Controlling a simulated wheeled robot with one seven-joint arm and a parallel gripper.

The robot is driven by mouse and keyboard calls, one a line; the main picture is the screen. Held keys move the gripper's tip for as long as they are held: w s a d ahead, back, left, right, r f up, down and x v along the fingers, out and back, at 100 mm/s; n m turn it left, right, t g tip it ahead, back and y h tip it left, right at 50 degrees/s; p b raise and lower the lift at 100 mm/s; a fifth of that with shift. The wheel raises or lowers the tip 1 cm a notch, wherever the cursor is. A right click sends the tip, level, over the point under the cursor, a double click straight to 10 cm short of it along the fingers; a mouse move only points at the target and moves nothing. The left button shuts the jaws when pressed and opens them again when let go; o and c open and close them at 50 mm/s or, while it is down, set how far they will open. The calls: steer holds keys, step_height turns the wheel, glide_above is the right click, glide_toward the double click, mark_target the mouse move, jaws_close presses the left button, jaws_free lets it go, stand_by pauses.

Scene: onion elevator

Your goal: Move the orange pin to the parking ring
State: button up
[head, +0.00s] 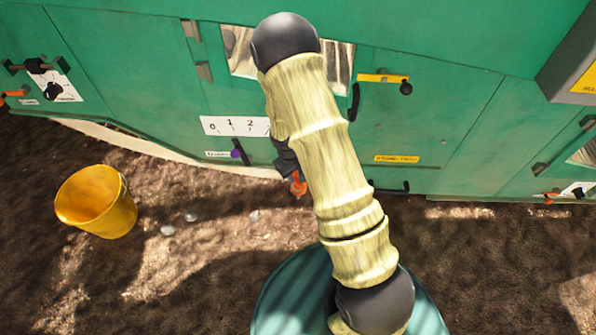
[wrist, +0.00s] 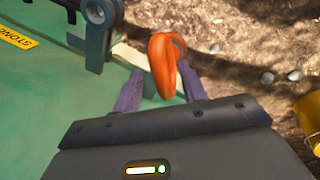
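In the head view the orange pin (head: 297,184) shows just below my gripper (head: 291,167), partly hidden by my arm. A grey bracket with a round eye (wrist: 97,14) stands on the green panel at upper left; I cannot tell whether it is the parking ring.
A green machine wall (head: 130,65) spans the back, with a yellow handle (head: 381,78), a number scale (head: 235,126) and a dark lower handle (head: 390,187). A yellow bucket (head: 112,222) stands on the ground at left. Small stones (head: 190,217) lie beside it.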

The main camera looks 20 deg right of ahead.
steer(key=a+r+p, duration=0.1)
steer(key=r+p, duration=0.2)
steer(key=r, duration=0.5)
steer(key=s+a+r+p, duration=0.1)
steer(key=r+p, duration=0.3)
steer(key=r, duration=0.5)
steer(key=shift+a, duration=0.6)
steer(key=shift+s+r, duration=0.1)
steer(key=s+d+r+m+t+y, duration=0.2)
steer(key=s+d+r+m, duration=0.15)
steer(key=s+r, duration=0.95)
steer(key=w+p+v, duration=0.2)
steer(key=p+v, duration=0.9)
steer(key=w+r+p+v, duration=0.1)
steer(key=w+p+v, duration=0.2)
steer(key=p+v, duration=0.8)
steer(key=w+r+p+v, duration=0.1)
steer(key=w+p+v, duration=0.2)
steer(key=p+v, duration=0.8)
steer(key=shift+a+p, duration=0.15)
steer(key=shift+p, duration=0.15)
steer(key=shift+s+m, duration=0.1)
steer(key=shift+m, duration=0.15)
